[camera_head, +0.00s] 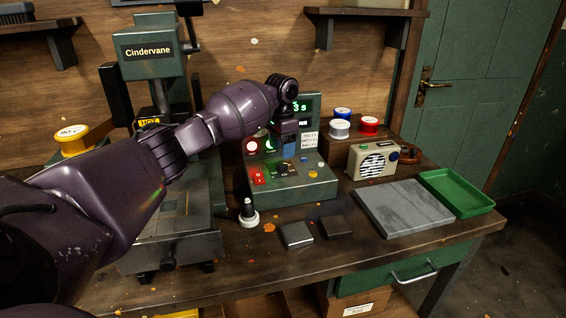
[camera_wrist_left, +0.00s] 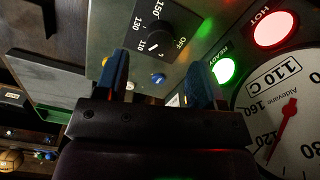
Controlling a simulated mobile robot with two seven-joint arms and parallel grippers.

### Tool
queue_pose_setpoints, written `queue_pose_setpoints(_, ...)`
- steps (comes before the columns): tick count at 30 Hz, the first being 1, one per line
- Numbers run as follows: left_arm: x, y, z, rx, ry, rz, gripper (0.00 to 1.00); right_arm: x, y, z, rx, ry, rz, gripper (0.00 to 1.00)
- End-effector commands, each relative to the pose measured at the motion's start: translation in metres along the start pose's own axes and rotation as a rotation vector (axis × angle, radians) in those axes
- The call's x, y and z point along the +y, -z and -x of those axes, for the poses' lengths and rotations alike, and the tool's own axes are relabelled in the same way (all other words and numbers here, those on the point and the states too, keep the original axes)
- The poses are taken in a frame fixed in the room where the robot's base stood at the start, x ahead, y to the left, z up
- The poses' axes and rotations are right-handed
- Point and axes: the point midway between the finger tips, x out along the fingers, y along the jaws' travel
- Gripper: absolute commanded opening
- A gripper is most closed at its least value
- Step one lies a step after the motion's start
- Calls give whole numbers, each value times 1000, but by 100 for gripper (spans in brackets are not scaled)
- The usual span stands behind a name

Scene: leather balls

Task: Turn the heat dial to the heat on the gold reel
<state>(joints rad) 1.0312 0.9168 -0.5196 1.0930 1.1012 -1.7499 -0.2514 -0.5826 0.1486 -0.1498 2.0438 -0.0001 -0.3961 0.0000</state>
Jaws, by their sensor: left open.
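The heat dial (camera_wrist_left: 153,28) is a black round dial on the panel, marked OFF, 110, 130 and 150. Its white pointer mark seems to lie near 110. My left gripper (camera_wrist_left: 158,80) is open in the left wrist view, its two blue fingers apart, pointing at the panel just below the dial, with nothing between them. In the head view my left gripper (camera_head: 287,132) is over the green control box (camera_head: 318,188) and hides the dial. The gold reel (camera_head: 73,143) stands at the left; its white label is too small to read surely. My right gripper is out of view.
A gauge (camera_wrist_left: 285,120) labelled 110 C, a lit green READY lamp (camera_wrist_left: 224,71) and a lit red HOT lamp (camera_wrist_left: 273,29) are beside the dial. The Cindervane press (camera_head: 150,62) stands left. A radio (camera_head: 374,161), grey slab (camera_head: 400,208) and green tray (camera_head: 456,192) are at right.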

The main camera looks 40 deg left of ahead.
Motion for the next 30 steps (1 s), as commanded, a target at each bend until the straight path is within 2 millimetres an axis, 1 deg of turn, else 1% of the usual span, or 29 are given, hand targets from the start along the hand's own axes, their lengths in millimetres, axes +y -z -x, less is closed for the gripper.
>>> queue_pose_setpoints(1, 0, 0, -12, -4, -2, 0, 63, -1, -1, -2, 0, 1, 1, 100)
queue_pose_setpoints(3, 0, 0, -23, -3, -1, 0, 63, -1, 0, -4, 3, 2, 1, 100)
queue_pose_setpoints(9, 0, 0, -45, -1, 0, 0, 63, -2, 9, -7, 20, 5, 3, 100)
queue_pose_setpoints(14, 0, 0, -51, 0, 0, 0, 63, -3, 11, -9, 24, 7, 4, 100)
queue_pose_setpoints(22, 0, 0, -52, 1, 1, 0, 63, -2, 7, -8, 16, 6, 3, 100)
queue_pose_setpoints(23, 0, 0, -52, 1, 1, 0, 61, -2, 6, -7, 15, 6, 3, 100)
queue_pose_setpoints(30, 0, 0, -52, 1, 1, 0, 25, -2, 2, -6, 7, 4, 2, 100)
